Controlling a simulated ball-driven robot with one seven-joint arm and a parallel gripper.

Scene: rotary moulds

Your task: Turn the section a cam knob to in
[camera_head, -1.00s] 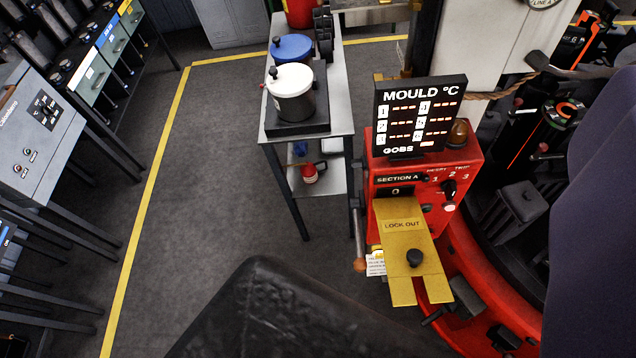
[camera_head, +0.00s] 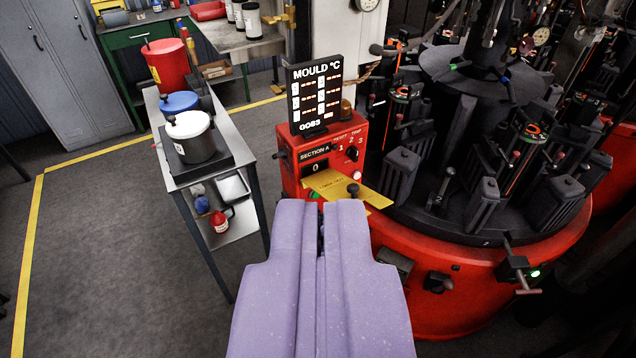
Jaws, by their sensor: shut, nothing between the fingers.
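The red section A box (camera_head: 300,150) stands at the centre, with a "SECTION A" label and a small display on its face. A black selector knob (camera_head: 352,153) sits on its right side beside the numbers 1, 2 and 3. A yellow lock-out plate (camera_head: 325,183) juts from its front, with a round black knob (camera_head: 353,189) on top. I cannot tell which knob is the cam knob. My gripper (camera_head: 320,206) has pale purple fingers, shut and empty, pointing at the box just below the plate. The fingers hide the box's lower front.
A grey trolley (camera_head: 262,205) with pots stands left of the box. The round red machine base (camera_head: 490,285) with black moulds fills the right. A mould temperature display (camera_head: 316,95) stands on the box. Grey floor (camera_head: 110,230) is open at left.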

